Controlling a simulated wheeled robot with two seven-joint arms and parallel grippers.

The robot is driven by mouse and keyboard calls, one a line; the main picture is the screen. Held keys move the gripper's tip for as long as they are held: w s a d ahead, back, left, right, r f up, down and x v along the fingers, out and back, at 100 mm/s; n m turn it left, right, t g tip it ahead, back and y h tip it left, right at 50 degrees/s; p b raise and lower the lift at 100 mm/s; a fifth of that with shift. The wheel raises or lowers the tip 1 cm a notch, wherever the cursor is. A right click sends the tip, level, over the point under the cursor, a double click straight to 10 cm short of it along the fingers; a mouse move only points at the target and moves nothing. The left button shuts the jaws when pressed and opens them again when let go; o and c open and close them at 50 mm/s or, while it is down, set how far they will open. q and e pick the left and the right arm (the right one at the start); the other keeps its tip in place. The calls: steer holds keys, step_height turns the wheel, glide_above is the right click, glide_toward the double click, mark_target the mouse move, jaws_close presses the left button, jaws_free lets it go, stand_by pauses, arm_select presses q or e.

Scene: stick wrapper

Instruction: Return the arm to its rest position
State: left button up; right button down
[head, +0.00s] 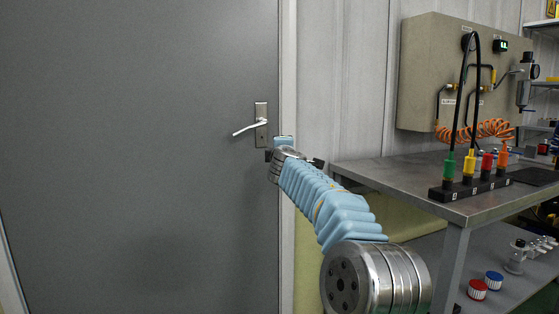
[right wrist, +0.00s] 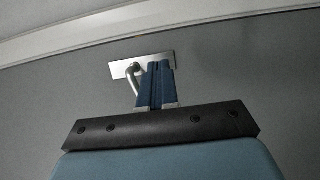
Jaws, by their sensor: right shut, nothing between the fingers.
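My right arm reaches forward from the lower right of the head view toward the grey door. My right gripper (head: 284,139) is at its far end, just right of and slightly below the silver door handle (head: 250,129) in the picture. In the right wrist view the blue fingers of the gripper (right wrist: 157,66) are side by side and shut, with nothing seen between them. They overlap the handle's plate, and the handle (right wrist: 132,78) shows just left of them. I cannot tell whether they touch it. My left gripper is not in view.
The grey door (head: 130,150) fills the left and looks closed. A metal workbench (head: 400,170) stands to the right of my arm, with a black rack (head: 470,187) of coloured plugs on it. A beige panel (head: 430,70) hangs above. Red and blue caps (head: 477,289) sit on the lower shelf.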

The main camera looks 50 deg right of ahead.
steer(key=shift+s+a, duration=0.15)
steer(key=shift+s, duration=0.15)
steer(key=shift+w, duration=0.1)
